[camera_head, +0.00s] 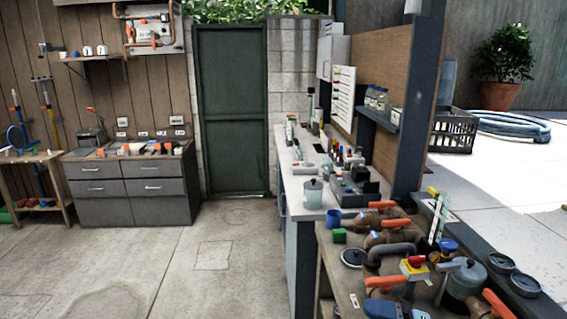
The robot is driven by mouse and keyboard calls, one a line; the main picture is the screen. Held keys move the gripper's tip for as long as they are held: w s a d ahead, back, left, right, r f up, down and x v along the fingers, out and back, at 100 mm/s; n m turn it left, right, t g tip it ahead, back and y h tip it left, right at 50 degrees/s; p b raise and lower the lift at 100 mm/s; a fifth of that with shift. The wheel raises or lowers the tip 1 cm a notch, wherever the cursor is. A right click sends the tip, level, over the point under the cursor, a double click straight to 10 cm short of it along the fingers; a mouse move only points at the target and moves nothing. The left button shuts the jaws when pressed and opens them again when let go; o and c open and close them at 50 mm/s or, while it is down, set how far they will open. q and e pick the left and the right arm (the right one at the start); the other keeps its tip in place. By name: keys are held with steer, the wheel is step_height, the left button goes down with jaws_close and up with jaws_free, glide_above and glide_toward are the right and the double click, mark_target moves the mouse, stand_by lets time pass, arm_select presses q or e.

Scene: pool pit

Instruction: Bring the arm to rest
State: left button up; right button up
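Neither of my arms and neither gripper shows in the head view. I cannot see what pose the arms are in or whether they hold anything. No part of the view shows a gripper touching an object.
A workbench (343,284) with pipes, orange-handled valves (382,205) and a filter pot (464,284) stands at the near right. A white counter (293,185) runs behind it. Grey drawers (135,207) and a wooden table (62,187) stand at left. The concrete floor (225,275) is clear before the green door (232,110).

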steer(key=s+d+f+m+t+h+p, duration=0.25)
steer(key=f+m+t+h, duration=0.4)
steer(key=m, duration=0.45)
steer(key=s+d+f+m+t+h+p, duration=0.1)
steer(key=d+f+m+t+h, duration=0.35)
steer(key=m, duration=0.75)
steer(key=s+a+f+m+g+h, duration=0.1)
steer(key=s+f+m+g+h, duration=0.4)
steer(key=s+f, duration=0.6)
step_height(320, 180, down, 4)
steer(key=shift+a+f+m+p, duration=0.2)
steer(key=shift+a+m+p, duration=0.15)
steer(key=shift+p, duration=0.1)
